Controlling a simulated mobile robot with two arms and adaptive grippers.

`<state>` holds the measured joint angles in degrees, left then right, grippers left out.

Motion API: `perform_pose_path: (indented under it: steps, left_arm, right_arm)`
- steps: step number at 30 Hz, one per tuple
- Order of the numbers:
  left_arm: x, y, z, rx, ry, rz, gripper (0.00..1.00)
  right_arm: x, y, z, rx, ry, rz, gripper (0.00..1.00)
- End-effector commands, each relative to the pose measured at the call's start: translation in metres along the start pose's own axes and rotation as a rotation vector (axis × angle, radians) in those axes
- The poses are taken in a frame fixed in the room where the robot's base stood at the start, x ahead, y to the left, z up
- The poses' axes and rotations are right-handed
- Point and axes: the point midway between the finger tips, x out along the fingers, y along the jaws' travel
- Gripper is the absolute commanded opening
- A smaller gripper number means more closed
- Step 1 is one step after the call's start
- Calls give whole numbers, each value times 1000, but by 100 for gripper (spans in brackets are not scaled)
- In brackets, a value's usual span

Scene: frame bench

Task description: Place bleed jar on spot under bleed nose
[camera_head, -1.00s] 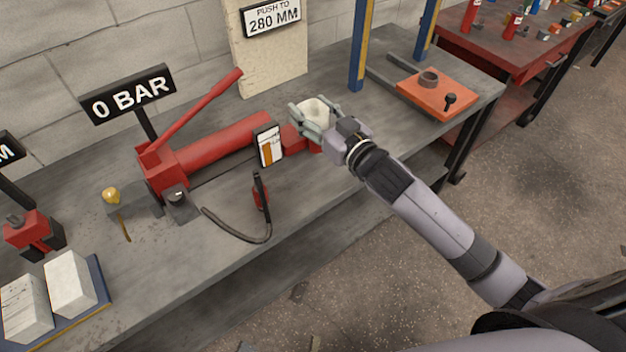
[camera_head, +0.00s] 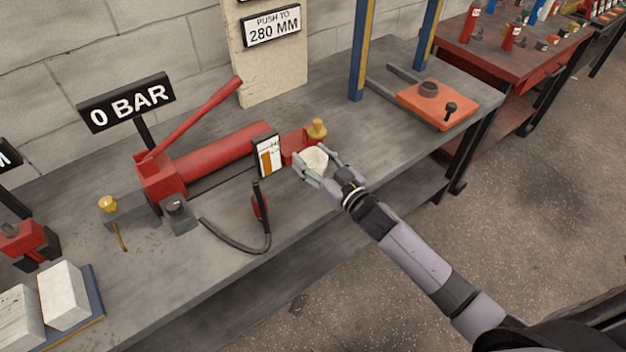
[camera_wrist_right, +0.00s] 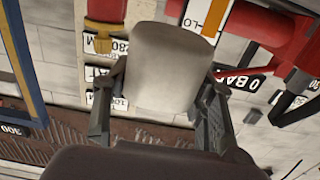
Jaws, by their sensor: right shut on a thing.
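A pale, off-white bleed jar (camera_head: 315,158) sits between the fingers of my right gripper (camera_head: 318,164), which is shut on it. In the right wrist view the jar (camera_wrist_right: 172,68) fills the space between the two fingers and hides what lies behind it. In the head view the jar is just in front of a brass fitting (camera_head: 317,129) on the red end block (camera_head: 293,146) of the pump. I cannot tell whether this fitting is the bleed nose, or whether the jar touches the bench. No marked spot can be made out. My left gripper is not in view.
The red pump (camera_head: 220,154) with its raised handle lies along the bench (camera_head: 222,278). A level card (camera_head: 268,155) stands left of the jar. A black hose (camera_head: 240,237) curves in front.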

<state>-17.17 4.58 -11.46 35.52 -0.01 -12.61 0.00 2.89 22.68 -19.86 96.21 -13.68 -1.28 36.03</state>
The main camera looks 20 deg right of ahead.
Motion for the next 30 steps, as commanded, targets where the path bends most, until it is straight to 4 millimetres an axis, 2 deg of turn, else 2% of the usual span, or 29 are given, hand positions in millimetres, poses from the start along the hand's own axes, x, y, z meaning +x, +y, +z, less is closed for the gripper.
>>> perform_pose_path:
  steps: [1,3,8,13,17,29,30]
  left_arm:
    - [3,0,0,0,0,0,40]
    - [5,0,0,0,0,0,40]
    - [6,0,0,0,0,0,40]
    - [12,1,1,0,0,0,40]
    - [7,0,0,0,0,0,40]
    - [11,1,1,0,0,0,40]
    - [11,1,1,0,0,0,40]
  right_arm:
    - [0,0,13,2,-1,2,22]
    - [0,0,22,1,0,0,22]
    - [0,0,34,-2,2,1,22]
    - [1,0,60,1,0,1,22]
    - [1,0,68,0,2,0,22]
    - [0,0,74,-1,2,0,22]
    - [0,0,75,-1,1,0,52]
